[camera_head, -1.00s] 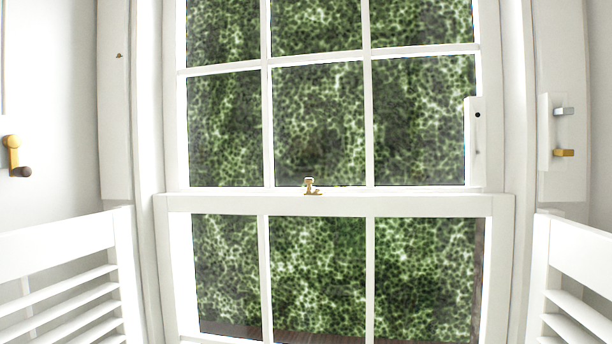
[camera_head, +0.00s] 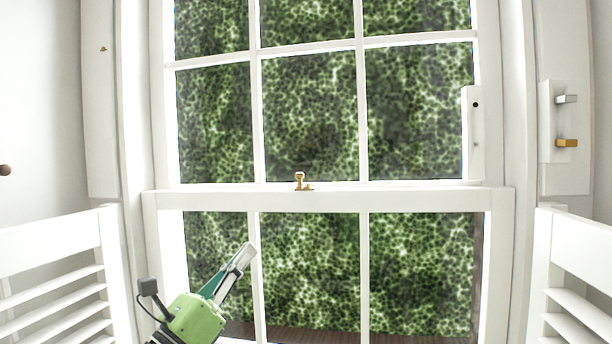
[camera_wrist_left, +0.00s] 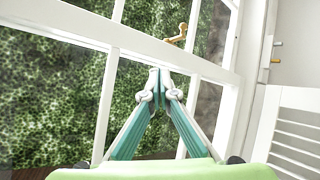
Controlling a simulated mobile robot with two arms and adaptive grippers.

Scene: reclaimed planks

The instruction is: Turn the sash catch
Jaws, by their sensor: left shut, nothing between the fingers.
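The brass sash catch (camera_head: 301,182) sits on top of the meeting rail (camera_head: 330,200) at the middle of the white sash window. It has a small upright knob and a low base. In the left wrist view the catch (camera_wrist_left: 178,34) shows beyond and slightly right of the fingertips. My left gripper (camera_head: 249,249) is green, shut and empty. It is in front of the lower sash, below and left of the catch, and apart from it. In the left wrist view its fingertips (camera_wrist_left: 160,72) meet. My right gripper is not in view.
White louvred shutters stand at the left (camera_head: 50,245) and right (camera_head: 575,255). A white plate with a silver lever and a brass lever (camera_head: 567,142) is on the right frame. A tall white fitting (camera_head: 474,130) is on the upper sash. The space before the panes is clear.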

